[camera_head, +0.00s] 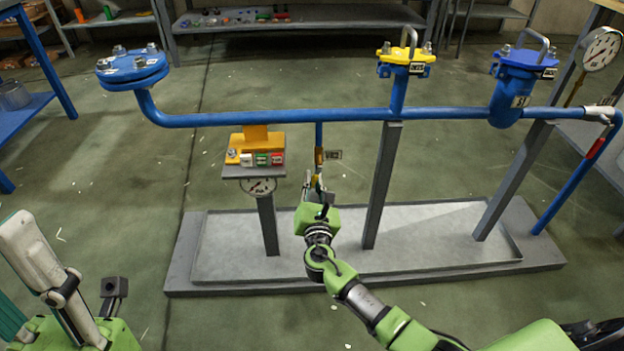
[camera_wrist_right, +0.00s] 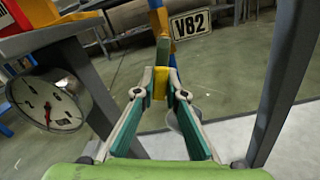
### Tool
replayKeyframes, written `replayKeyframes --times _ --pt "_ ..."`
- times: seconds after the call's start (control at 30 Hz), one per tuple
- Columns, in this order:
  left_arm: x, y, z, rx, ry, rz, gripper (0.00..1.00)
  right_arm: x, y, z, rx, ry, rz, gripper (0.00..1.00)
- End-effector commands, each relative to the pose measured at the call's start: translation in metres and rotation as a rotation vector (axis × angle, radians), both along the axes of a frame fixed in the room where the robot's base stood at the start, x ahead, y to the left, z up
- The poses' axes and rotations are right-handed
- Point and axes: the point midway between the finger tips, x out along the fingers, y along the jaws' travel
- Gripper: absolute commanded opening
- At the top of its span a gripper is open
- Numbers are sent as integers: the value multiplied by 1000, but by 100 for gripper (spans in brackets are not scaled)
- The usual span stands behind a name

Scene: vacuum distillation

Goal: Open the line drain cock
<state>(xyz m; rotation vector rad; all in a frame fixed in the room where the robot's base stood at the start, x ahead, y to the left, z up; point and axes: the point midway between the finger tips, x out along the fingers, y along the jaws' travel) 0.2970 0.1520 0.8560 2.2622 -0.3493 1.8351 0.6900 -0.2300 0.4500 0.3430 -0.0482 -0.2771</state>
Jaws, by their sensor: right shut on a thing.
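The line drain cock (camera_head: 319,156) hangs on a short blue pipe below the long blue line. It has a yellow part, and a tag sits beside it. My right gripper (camera_head: 318,184) reaches it from below. In the right wrist view, the fingers of the right gripper (camera_wrist_right: 161,91) are shut on the cock's yellow handle (camera_wrist_right: 161,80), which points down between the fingertips. The tag reading V82 (camera_wrist_right: 190,22) is just beyond. My left gripper (camera_head: 45,270) is only partly in view at the lower left, away from the line; its opening is unclear.
A gauge and button box (camera_head: 257,158) stands on a post left of the cock. A grey support post (camera_head: 382,185) stands to its right. The grey drip tray (camera_head: 430,245) lies underneath. Blue (camera_head: 132,66) and yellow (camera_head: 407,56) flanged fittings rise from the line.

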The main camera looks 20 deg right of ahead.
Motion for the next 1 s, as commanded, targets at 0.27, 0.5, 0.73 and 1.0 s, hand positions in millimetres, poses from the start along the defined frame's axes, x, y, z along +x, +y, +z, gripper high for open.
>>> replayKeyframes --times 0.27,0.5,0.73,1.0 --pt "0 0 0 0 1 0 40 1 -1 1 -2 -2 -2 0" --pt "0 0 0 0 1 -1 40 1 -1 1 0 -1 -2 29" --pt "0 1 2 -2 -6 1 40 0 0 0 0 -1 0 29" --pt "0 0 1 -1 -3 1 40 -35 10 -1 2 1 1 29"
